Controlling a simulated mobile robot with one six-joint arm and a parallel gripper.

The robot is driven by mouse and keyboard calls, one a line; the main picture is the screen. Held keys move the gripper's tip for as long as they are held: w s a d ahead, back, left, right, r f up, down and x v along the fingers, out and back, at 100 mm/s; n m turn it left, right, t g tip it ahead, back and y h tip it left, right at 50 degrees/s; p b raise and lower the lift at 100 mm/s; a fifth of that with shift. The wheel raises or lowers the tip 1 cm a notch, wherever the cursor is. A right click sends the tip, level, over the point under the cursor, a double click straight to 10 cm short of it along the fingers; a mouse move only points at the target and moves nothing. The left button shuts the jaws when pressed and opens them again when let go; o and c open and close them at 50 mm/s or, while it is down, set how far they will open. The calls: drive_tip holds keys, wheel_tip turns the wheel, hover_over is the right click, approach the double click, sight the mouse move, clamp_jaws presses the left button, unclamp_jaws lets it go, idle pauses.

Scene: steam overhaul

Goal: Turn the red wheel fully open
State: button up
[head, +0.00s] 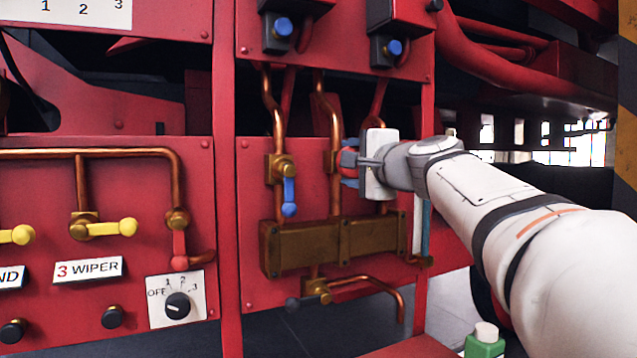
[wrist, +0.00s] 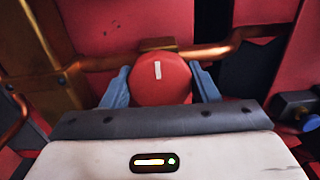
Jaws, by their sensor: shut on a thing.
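The red wheel (wrist: 160,84) is a round red knob with a white mark on its face, mounted on a copper pipe. In the wrist view the mark stands nearly upright. My gripper (wrist: 160,88) has one blue finger on each side of the wheel and is shut on it. In the head view my gripper (head: 350,165) reaches in from the right to the red panel. There the wheel (head: 348,150) is mostly hidden behind my gripper, with only a bit of red showing.
A blue-handled valve (head: 289,190) sits left of my gripper, above a brass block (head: 305,247). Yellow levers (head: 105,228), a red lever (head: 179,245) and a black dial (head: 177,305) are on the left panel. A green bottle (head: 485,342) stands at lower right.

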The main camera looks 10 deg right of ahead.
drive_tip(key=n+b, duration=0.6)
drive_tip(key=shift+f+n, duration=0.3)
drive_tip(key=n+b, duration=0.3)
drive_tip(key=n, duration=0.2)
drive_tip(key=shift+r+b, duration=0.15)
drive_tip(key=shift+b, duration=0.15)
drive_tip(key=shift+n, duration=0.4)
drive_tip(key=o, duration=1)
drive_tip(key=shift+r, duration=0.15)
drive_tip(key=v, duration=0.7)
drive_tip(key=shift+s+d, duration=0.1)
drive_tip(key=shift+s, duration=0.25)
